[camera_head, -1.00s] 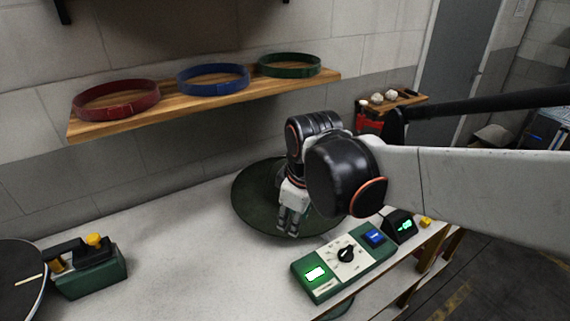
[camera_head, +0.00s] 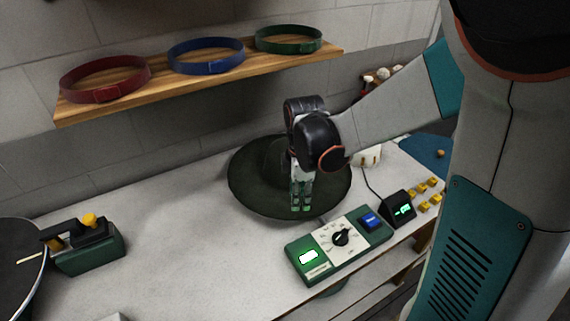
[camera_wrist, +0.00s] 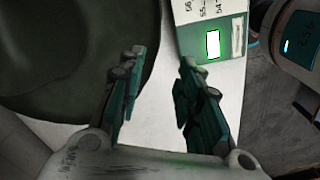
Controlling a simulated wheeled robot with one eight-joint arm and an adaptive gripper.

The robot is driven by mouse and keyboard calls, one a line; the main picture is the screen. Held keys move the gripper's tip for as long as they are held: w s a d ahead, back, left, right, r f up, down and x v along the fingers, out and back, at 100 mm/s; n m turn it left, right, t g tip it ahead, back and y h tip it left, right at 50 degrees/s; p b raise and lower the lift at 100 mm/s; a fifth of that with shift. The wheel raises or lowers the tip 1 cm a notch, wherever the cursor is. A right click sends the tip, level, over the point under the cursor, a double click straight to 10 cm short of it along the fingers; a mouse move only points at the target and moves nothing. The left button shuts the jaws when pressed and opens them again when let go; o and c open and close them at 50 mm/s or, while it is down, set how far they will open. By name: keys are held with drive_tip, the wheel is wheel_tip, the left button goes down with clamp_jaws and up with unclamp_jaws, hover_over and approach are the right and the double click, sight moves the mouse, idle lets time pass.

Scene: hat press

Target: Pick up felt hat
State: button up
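The felt hat (camera_head: 248,188) is dark green with a wide brim and sits on the white table, brim down. My arm hides part of its crown and right side. My gripper (camera_head: 301,207) points down at the near edge of the brim in the head view. In the wrist view, my gripper (camera_wrist: 163,70) is open, its two fingers apart with nothing clasped. The hat (camera_wrist: 60,70) fills the upper left there, its brim edge passing behind the left finger. White table shows between the fingers. I cannot tell whether the fingers touch the brim.
A green control box (camera_head: 338,243) with a dial stands close in front of the hat. A small black display (camera_head: 401,208) and yellow blocks (camera_head: 426,194) are to its right. A shelf (camera_head: 205,82) with red, blue and green bands hangs behind. Clear table lies left of the hat.

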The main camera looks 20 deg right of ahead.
sight(297, 214)
drive_tip(key=shift+w+a+f+b, duration=0.15)
drive_tip(key=shift+f+b, duration=0.45)
drive_tip(key=shift+f, duration=1.35)
drive_tip(key=shift+w+f+b, duration=0.15)
drive_tip(key=shift+f+b, duration=0.45)
drive_tip(key=shift+f, duration=1.35)
clamp_jaws()
